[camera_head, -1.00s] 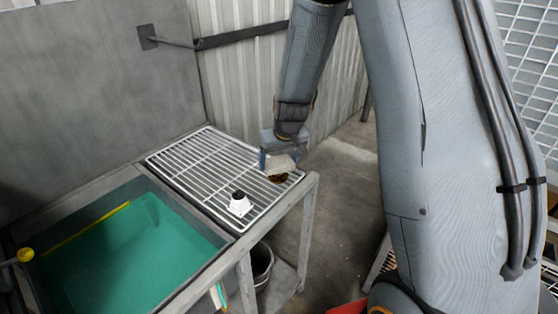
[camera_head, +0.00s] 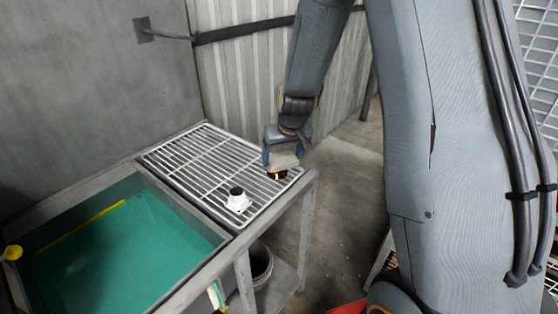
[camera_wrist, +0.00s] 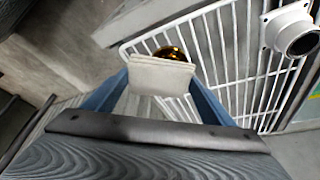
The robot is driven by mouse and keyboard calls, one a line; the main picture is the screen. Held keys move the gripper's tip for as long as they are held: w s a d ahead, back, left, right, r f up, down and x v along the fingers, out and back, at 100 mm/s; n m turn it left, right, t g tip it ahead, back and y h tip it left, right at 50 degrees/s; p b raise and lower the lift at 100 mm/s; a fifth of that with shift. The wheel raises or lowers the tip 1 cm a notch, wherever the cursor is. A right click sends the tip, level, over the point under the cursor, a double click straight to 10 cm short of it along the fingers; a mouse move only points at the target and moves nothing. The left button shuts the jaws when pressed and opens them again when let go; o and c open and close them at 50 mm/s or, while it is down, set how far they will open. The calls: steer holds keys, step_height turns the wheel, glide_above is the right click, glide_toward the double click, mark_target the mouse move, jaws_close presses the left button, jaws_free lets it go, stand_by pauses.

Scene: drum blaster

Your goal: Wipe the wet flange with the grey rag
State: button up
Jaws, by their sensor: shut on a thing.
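My gripper (camera_head: 283,157) is shut on the grey rag (camera_head: 285,161), a pale folded pad that shows between the two blue fingers in the wrist view (camera_wrist: 160,77). A shiny gold-brown round part (camera_head: 277,176), which looks like the flange, lies near the right end of the white wire rack (camera_head: 190,166). The rag is right above it and covers part of it. In the wrist view the gold part (camera_wrist: 173,52) shows just beyond the rag's edge. I cannot tell whether rag and part touch.
A white fitting with a dark round opening (camera_head: 238,199) stands on the rack's near side. A sink of green liquid (camera_head: 125,250) is at the left, with a yellow stick along it. A bucket (camera_head: 260,264) stands below the rack. A grey wall is behind.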

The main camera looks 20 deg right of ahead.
mark_target(271, 161)
steer(key=shift+d+b, duration=0.45)
steer(key=shift+b, duration=0.05)
steer(key=shift+a, duration=0.15)
steer(key=a+p, duration=0.2)
steer(key=p, duration=0.1)
steer(key=shift+s, duration=0.1)
steer(key=a+p, duration=0.1)
steer(key=p, duration=0.1)
steer(key=shift+a+p, duration=0.1)
steer(key=shift+p, duration=0.25)
steer(key=shift+a+p, duration=0.5)
steer(key=shift+p, duration=0.35)
steer(key=shift+d+f+b, duration=0.1)
steer(key=shift+d+b, duration=0.25)
steer(key=shift+b, duration=0.55)
steer(key=d+b, duration=0.1)
steer(key=b, duration=0.3)
steer(key=shift+d+b, duration=0.3)
steer(key=shift+d+b, duration=1)
steer(key=shift+d, duration=0.05)
